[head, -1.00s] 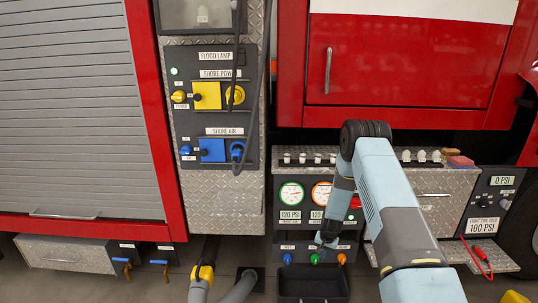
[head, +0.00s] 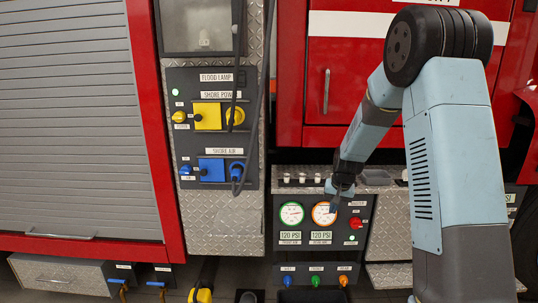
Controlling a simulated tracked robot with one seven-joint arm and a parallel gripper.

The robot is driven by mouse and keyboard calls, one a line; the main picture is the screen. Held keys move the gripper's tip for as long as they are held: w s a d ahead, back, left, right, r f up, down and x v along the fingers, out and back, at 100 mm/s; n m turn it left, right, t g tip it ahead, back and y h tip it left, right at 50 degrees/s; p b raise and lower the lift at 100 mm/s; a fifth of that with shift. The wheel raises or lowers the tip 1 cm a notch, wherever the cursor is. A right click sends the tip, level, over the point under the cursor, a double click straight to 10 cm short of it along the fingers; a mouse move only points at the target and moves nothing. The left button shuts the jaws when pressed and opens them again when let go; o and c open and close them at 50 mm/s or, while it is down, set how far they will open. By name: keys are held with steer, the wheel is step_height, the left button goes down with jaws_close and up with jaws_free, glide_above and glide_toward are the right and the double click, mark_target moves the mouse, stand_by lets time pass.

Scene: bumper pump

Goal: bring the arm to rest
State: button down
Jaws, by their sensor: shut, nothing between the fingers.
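My arm (head: 445,150) comes up from the lower right, bends at its dark elbow high on the right, and slopes down to the left. My gripper (head: 335,207) is shut and empty. It points down in front of the gauge panel (head: 290,262), over the orange-ringed gauge (head: 321,214). I cannot tell how far it is from the panel. The arm hides part of the red cabinet and most of the panels to the right.
The green-ringed gauge (head: 291,214) is just left of my gripper. A red knob (head: 356,223) is to its right. Blue, green and orange knobs (head: 316,280) sit below. The shore power panel (head: 210,115) and roller shutter (head: 75,120) are at left.

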steer(key=s+r+n+t, duration=0.1)
steer(key=s+r, duration=1.6)
steer(key=r, duration=0.2)
steer(key=s+r, duration=0.2)
steer(key=s, duration=0.9)
steer(key=s+r+n+t, duration=0.1)
steer(key=s+r, duration=0.2)
steer(key=s, duration=0.7)
steer(key=shift+s+d+r+h, duration=0.15)
steer(key=shift+s+d+h, duration=0.1)
steer(key=shift+s+h, duration=0.15)
